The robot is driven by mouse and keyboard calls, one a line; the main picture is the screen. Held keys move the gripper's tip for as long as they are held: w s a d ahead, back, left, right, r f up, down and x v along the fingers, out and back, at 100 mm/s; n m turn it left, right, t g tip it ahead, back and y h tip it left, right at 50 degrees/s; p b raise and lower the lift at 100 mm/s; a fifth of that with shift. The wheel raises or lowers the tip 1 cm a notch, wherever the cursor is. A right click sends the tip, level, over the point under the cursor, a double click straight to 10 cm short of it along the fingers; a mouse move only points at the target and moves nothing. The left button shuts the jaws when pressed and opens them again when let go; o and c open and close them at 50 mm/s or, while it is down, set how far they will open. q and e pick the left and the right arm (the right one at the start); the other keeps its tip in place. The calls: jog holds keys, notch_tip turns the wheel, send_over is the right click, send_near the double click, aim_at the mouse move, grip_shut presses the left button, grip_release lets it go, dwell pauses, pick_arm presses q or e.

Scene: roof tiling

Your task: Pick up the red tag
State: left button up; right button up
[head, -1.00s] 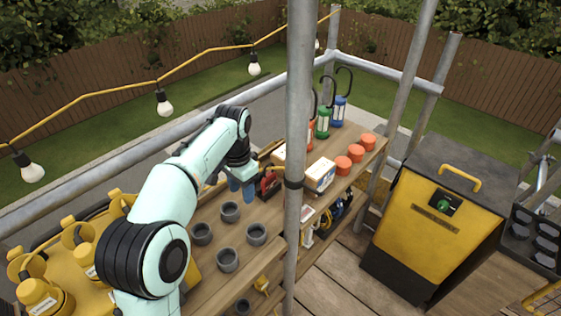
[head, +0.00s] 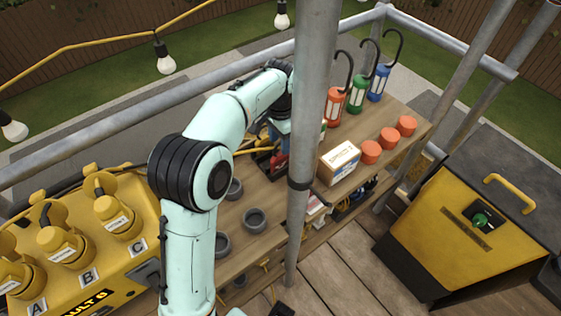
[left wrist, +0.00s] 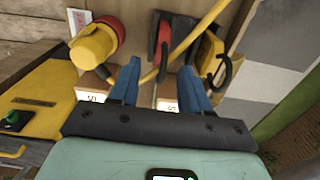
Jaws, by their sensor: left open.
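A small red item with black parts (head: 279,160) lies on the wooden bench below my left gripper (head: 281,135). In the left wrist view a red and black item (left wrist: 163,42) lies ahead of the open fingers (left wrist: 158,84), apart from them. No piece is plainly marked as a tag, so I cannot tell for sure that this is the red tag. A red hooked piece with a white panel (head: 335,106) stands farther back, beside a green one (head: 357,95) and a blue one (head: 378,83). My left gripper is open and empty. My right gripper is out of view.
A grey pole (head: 306,110) stands in front of the bench, close to my left gripper. A white box (head: 338,163) and orange-red lidded pieces (head: 371,151) stand right of it. Grey cups (head: 254,220) stand nearer. A yellow cable (left wrist: 185,45) runs near the fingers.

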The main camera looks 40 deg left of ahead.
aim_at(280, 154)
pick_arm(q)
notch_tip(280, 154, down, 7)
jog(key=shift+w+a+r+b, duration=0.1)
jog(key=shift+w+a+b, duration=0.05)
jog(key=shift+b, duration=0.3)
grip_shut()
